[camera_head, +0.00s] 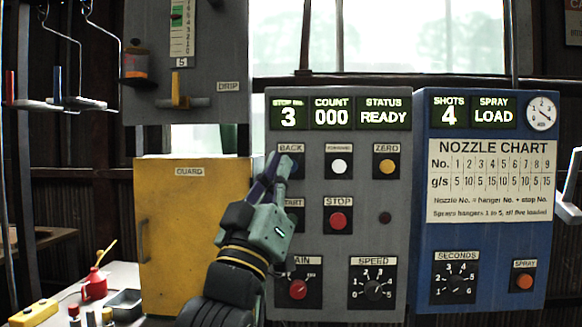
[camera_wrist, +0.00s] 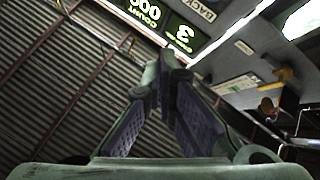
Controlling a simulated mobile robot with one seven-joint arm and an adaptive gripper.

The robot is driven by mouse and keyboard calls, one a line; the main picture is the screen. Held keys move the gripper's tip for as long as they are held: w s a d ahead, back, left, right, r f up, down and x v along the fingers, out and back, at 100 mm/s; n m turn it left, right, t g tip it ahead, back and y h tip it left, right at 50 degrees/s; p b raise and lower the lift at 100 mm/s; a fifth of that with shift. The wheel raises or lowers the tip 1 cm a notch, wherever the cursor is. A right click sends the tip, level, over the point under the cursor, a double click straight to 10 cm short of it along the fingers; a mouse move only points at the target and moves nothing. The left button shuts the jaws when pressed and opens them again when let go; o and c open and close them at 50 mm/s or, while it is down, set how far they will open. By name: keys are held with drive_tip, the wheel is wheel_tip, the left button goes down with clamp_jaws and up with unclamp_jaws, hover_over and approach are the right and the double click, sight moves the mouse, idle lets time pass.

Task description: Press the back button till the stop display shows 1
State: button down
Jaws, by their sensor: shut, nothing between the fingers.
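The back button under that label is mostly hidden behind my fingers. My gripper (camera_head: 277,164) is shut and empty, its fingertips over the back button's place. I cannot tell whether they touch the button. In the wrist view the fingertips (camera_wrist: 164,62) meet just below the displays.
Beside BACK are a white button (camera_head: 339,166) and the yellow ZERO button (camera_head: 386,167). The red STOP button (camera_head: 338,220) is lower. My gripper partly covers the START area. A yellow guard box (camera_head: 185,235) stands close left, a blue spray panel (camera_head: 480,250) right.

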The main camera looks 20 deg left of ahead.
drive_tip(key=w+a, duration=0.2)
drive_tip(key=w, duration=0.6)
drive_tip(key=shift+a, duration=0.15)
drive_tip(key=shift+w, duration=0.1)
idle(1.2)
drive_tip(key=shift+w+a, duration=0.1)
drive_tip(key=shift+w, duration=0.15)
